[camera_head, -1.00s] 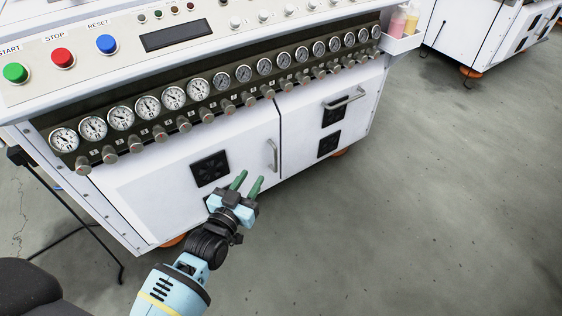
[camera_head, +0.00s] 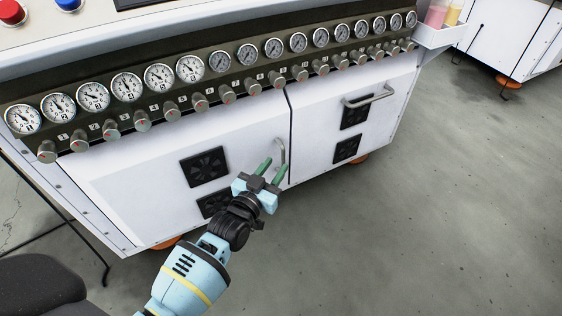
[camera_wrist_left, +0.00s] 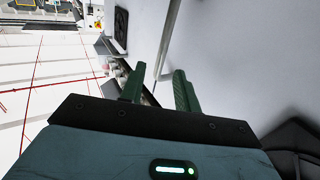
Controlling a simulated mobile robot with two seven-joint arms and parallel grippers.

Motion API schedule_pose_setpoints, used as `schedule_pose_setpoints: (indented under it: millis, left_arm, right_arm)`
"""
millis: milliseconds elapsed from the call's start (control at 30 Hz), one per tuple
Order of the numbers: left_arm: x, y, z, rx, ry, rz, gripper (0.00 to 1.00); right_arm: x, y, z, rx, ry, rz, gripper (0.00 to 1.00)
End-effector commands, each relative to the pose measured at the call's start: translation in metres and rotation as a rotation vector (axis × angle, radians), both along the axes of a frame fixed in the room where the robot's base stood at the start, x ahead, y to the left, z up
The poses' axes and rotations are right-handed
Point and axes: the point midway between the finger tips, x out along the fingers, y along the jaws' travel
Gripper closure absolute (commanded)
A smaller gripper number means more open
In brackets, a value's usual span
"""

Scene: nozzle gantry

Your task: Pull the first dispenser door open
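The first dispenser door (camera_head: 135,190) is the white left panel on the front of the machine, and it looks shut. Its upright metal handle (camera_head: 281,157) is near the door's right edge, and a metal bar that looks like this handle (camera_wrist_left: 167,45) shows in the left wrist view. My left gripper (camera_head: 272,170) is open, its green fingers parted and pointing at the handle. In the left wrist view the fingers (camera_wrist_left: 158,88) lie just short of the bar or beside it; I cannot tell if they touch it. My right gripper is not in view.
A second white door (camera_head: 320,115) with a horizontal handle (camera_head: 370,97) is to the right. A row of gauges and knobs (camera_head: 172,108) juts out above the doors. A small bin with bottles (camera_head: 440,30) hangs at the right end. The grey floor (camera_head: 440,200) in front is clear.

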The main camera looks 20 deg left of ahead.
Motion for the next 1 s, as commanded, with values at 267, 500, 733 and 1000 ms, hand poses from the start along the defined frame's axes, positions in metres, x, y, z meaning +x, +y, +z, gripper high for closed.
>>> schedule_pose_setpoints:
  millis: [267, 500, 733, 1000]
  left_arm:
    - [0.032, -0.003, -0.001, 0.0, 0.0, 0.0, 0.68]
    - [0.037, -0.003, 0.0, 0.0, 0.001, 0.0, 0.68]
    - [0.037, -0.003, 0.0, 0.0, 0.001, 0.0, 0.81]
    - [0.037, -0.003, 0.0, 0.0, 0.001, 0.0, 1.0]
  right_arm:
    - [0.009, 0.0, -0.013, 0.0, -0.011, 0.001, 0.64]
    - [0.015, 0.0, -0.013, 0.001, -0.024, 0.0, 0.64]
    - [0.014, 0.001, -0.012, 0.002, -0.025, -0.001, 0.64]
    - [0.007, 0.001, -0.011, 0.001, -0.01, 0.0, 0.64]
